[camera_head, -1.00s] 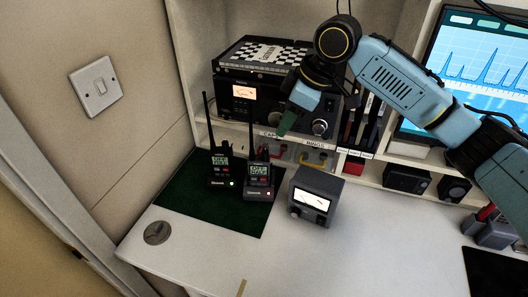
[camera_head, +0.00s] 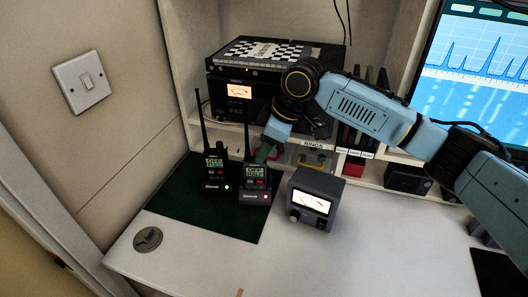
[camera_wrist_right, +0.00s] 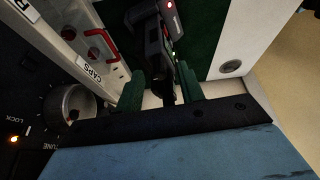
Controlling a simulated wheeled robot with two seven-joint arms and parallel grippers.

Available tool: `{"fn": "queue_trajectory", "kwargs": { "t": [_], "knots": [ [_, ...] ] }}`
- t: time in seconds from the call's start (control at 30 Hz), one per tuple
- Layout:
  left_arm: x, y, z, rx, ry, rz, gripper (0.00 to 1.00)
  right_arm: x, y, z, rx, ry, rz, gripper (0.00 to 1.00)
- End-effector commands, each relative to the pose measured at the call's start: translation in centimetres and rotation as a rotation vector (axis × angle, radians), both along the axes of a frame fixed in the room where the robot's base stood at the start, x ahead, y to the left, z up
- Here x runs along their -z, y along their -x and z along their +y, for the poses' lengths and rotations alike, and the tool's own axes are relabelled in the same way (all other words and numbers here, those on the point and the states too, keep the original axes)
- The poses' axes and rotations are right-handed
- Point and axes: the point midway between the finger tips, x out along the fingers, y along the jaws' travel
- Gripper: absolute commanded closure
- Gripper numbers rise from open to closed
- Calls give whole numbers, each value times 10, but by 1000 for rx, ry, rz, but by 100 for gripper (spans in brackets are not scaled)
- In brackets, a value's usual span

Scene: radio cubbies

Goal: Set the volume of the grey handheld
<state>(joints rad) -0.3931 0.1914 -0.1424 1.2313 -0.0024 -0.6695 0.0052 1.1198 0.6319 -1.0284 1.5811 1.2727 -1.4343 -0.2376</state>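Two handheld radios stand upright in chargers on a dark green mat (camera_head: 190,222). The right one, which looks like the grey handheld (camera_head: 256,173), has a lit screen and a red charger light. The left handheld (camera_head: 214,167) is black with a whitish-green light. My right gripper (camera_head: 265,153) is just above and behind the top of the right handheld. In the right wrist view my right gripper (camera_wrist_right: 161,78) has its green fingers apart. The grey handheld (camera_wrist_right: 162,35) shows beyond them, with a dark part between the fingers. Contact cannot be told. My left gripper is out of view.
A meter box (camera_head: 314,200) stands close to the right of the handhelds. Behind are a shelf with a large radio (camera_head: 238,93) and, in the right wrist view, a big knob (camera_wrist_right: 70,104). A round disc (camera_head: 148,240) lies front left. The white desk front is clear.

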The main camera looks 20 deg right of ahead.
Motion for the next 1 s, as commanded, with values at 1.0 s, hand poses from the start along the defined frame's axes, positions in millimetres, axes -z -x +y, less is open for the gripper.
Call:
{"fn": "queue_trajectory", "kwargs": {
  "t": [1.0],
  "knots": [
    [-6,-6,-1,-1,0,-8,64,8,-2,3,5,1,-1,100]
  ]
}}
